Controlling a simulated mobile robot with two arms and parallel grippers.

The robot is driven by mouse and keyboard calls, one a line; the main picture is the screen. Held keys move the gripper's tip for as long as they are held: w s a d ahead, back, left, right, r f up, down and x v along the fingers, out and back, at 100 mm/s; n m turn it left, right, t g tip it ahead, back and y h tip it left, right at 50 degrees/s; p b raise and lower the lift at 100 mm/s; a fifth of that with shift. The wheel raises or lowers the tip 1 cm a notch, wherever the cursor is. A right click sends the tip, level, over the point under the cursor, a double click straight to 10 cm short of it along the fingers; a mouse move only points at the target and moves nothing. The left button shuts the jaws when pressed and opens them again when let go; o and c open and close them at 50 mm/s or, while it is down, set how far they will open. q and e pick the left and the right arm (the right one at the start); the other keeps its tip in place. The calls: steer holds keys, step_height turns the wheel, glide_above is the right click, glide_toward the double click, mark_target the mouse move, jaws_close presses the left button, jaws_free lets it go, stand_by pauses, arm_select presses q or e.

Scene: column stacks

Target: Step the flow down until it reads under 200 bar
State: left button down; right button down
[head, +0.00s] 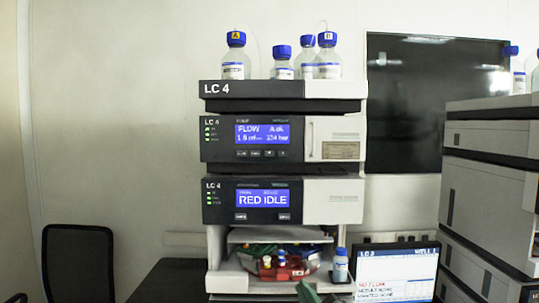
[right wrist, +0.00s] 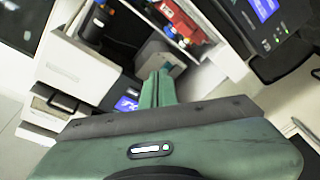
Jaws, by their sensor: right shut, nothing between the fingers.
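The LC 4 stack stands in the middle of the head view. Its pump module has a blue display (head: 262,133) headed FLOW. It seems to read 1.0 ml and 234 bar, but the small digits are blurred. A row of small dark buttons (head: 256,153) lies just under that display; their labels are too small to read. My right gripper (head: 308,292) shows green at the bottom edge of the head view, well below the pump module. In the right wrist view its green fingers (right wrist: 158,85) are together and hold nothing. My left gripper is not in view.
A lower module display (head: 262,198) reads RED IDLE. Blue-capped bottles (head: 235,57) stand on top of the stack. An open bay (head: 281,262) with vials lies below. A monitor (head: 397,273) and another stack (head: 487,170) stand to the right. A black chair (head: 78,264) is at left.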

mark_target(272, 159)
steer(key=a+r+n+y, duration=0.2)
steer(key=r+n+y, duration=0.1)
steer(key=r, duration=0.6)
steer(key=a+r+n+t+y, duration=0.1)
steer(key=a+r+n+y, duration=0.1)
steer(key=r+n, duration=0.4)
steer(key=w+a+r+n+t+y, duration=0.1)
steer(key=a+r+n+y, duration=0.2)
steer(key=r, duration=0.9)
steer(key=shift+n+y, duration=1)
steer(key=shift+n, duration=0.1)
steer(key=shift+w, duration=0.1)
steer(key=shift+w+b, duration=1.55)
steer(key=shift+w, duration=2.8)
steer(key=shift+w+r, duration=0.1)
steer(key=shift+w, duration=0.05)
steer(key=shift+w, duration=0.3)
